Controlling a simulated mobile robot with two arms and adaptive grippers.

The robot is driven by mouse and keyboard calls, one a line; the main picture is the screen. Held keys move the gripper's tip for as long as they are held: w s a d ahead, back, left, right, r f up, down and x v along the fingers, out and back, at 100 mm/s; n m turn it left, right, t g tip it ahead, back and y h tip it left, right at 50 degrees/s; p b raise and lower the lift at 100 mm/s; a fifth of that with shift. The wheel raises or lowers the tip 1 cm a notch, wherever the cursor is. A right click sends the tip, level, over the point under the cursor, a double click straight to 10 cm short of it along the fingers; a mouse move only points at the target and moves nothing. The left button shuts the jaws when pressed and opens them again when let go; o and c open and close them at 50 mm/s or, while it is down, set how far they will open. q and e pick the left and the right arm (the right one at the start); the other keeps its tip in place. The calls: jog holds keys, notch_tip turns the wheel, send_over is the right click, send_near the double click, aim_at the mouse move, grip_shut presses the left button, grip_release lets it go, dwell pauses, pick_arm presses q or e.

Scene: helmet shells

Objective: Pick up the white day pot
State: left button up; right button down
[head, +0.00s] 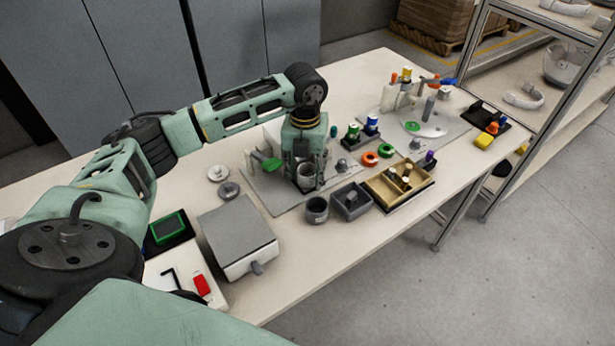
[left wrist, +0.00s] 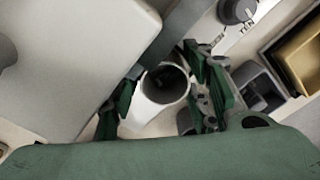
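The white day pot (head: 306,171) is a pale open-topped cylinder under my left gripper (head: 306,180) in the head view. In the left wrist view the pot (left wrist: 150,106) shows its round rim and dark inside between the two green fingers of the left gripper (left wrist: 167,88). One finger is on each side of it. The fingers look spread, but whether either touches the pot is hard to see. The pot appears to stand at the grey mat (head: 268,186). My right gripper is not in view.
A grey round pot (head: 316,209) and a dark square bin (head: 351,201) stand close in front. A wooden tray (head: 378,192) is to their right. A grey-topped box (head: 236,236) stands at left front. Bottles (head: 371,124) stand behind right.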

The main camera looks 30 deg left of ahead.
pick_arm(q)
jog(key=c, duration=0.6)
jog(key=shift+r, duration=0.15)
